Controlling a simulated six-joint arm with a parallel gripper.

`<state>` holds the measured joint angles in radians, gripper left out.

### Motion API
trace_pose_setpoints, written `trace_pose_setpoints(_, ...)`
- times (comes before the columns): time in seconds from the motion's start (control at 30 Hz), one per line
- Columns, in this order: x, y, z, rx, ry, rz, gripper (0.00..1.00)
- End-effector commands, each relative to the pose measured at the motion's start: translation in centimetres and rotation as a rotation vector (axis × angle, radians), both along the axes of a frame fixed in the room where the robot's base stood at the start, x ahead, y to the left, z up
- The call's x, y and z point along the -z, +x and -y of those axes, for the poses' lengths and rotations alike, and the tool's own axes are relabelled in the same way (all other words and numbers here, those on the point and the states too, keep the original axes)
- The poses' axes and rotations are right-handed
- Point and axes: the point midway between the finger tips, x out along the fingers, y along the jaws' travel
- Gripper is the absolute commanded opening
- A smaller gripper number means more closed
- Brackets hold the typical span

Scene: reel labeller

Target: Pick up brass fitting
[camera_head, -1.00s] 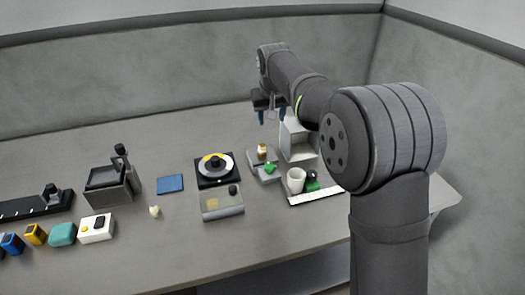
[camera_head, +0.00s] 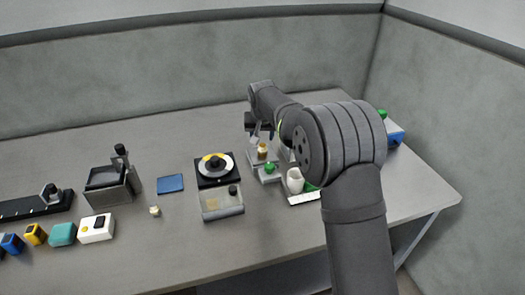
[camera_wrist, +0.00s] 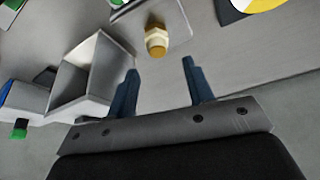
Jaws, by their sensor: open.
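The brass fitting (camera_head: 262,152) stands on a small grey plate (camera_head: 254,164) in the head view, right of the round reel disc. In the wrist view the fitting (camera_wrist: 156,40) shows a gold hex end and a paler collar. My gripper (camera_wrist: 160,68) is open and empty, its two blue fingers apart. In that picture the fitting lies just beyond the fingertips, roughly between them, with a gap. In the head view my gripper (camera_head: 258,134) is just behind and above the fitting; its fingertips are hard to make out.
A grey open-topped bin (camera_wrist: 90,72) is close left of the fingers in the wrist view. A green-topped part (camera_head: 269,168) sits in front of the fitting. A white cup (camera_head: 295,180) stands to the right, the reel disc (camera_head: 215,165) to the left.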

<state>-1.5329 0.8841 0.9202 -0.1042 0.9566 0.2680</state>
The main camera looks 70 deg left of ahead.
Motion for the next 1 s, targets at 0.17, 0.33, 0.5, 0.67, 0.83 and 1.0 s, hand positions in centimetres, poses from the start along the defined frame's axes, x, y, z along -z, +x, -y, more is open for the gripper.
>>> trace_pose_setpoints(0.17, 0.9, 0.1, -0.2, 0.0, 0.0, 0.0, 0.47)
trace_pose_setpoints(0.33, 3.3, 0.5, -0.8, 0.0, -0.002, 0.0, 0.47)
trace_pose_setpoints(0.5, 5.0, 0.7, -1.5, -0.001, 0.0, -0.001, 0.47)
trace_pose_setpoints(0.67, 5.1, 0.7, -1.6, -0.001, 0.001, 0.0, 0.47)
trace_pose_setpoints(0.83, 5.1, 0.7, -1.6, -0.001, 0.001, 0.0, 0.24)
trace_pose_setpoints(1.0, 5.1, 0.7, -1.6, -0.001, 0.001, 0.0, 0.0)
